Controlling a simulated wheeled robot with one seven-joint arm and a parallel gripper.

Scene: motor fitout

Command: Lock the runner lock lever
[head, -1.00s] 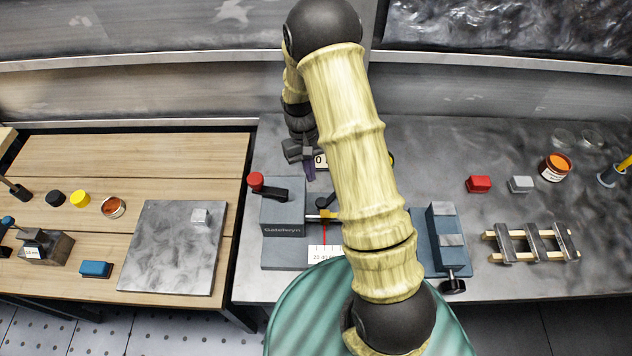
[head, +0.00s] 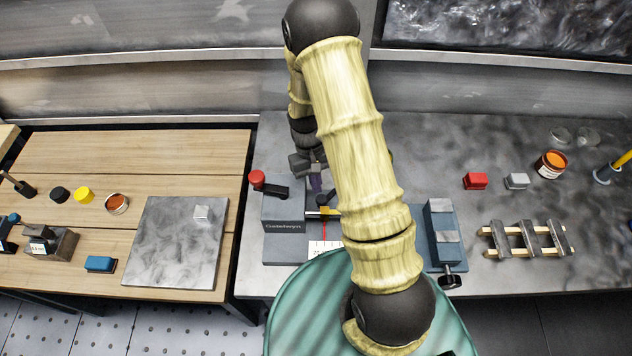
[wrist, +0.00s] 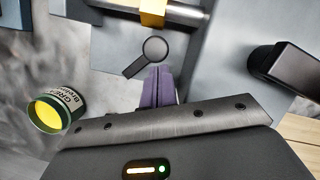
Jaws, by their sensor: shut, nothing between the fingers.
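The grey-blue machine (head: 284,212) stands on the metal bench, partly hidden behind my arm. A small black lever with a round end (wrist: 150,52) lies beside a yellow block (wrist: 153,12) in the wrist view; it looks like the runner lock lever, though no label shows. In the head view the lever (head: 323,200) is small and dark by the yellow block. A second black lever (head: 276,192) with a red knob (head: 257,177) sits on the machine's left block.
A green-labelled tin with yellow contents (wrist: 58,108) stands near my gripper. The right block (head: 442,228) of the machine has a black knob. A red block (head: 475,181), a grey block (head: 516,181) and a slatted rack (head: 527,239) lie to the right.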

